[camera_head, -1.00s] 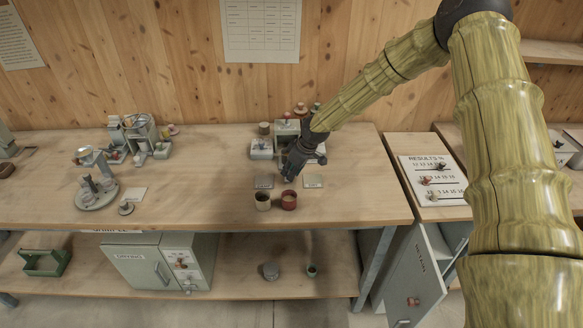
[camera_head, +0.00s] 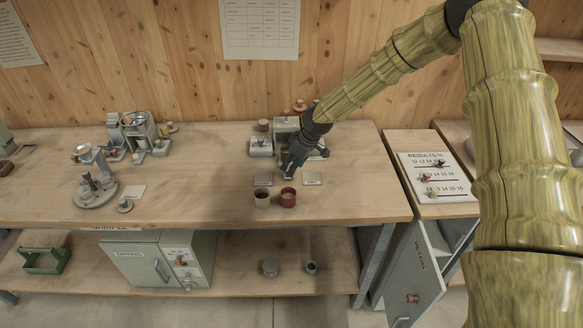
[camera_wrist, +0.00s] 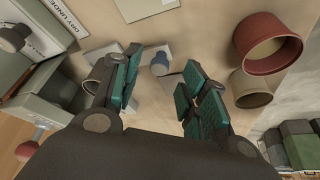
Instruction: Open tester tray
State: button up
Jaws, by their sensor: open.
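The tester (camera_head: 286,125) is a small grey unit at the back of the bench, partly hidden behind my gripper. Its grey housing (camera_wrist: 52,95) shows at the left of the wrist view. A flat grey piece (camera_wrist: 176,50) with a blue-grey knob (camera_wrist: 160,66) shows between and just beyond my fingertips; it looks like the tester tray, but I cannot tell for sure. My gripper (camera_head: 287,172) points down in front of the tester. In the wrist view my gripper (camera_wrist: 158,80) is open, its teal-padded fingers on either side of the knob, with nothing visibly held.
A red cup (camera_head: 288,198) and a tan cup (camera_head: 262,199) stand close in front of my gripper, beside small cards (camera_head: 312,179). A white-panelled results board (camera_head: 437,177) lies at the right. The bench between the cups and the left-hand equipment is mostly clear.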

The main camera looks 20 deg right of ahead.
jog(key=v, duration=0.9)
jog(key=shift+r, duration=0.2)
jog(key=shift+s+d, duration=0.1)
jog(key=shift+s, duration=0.05)
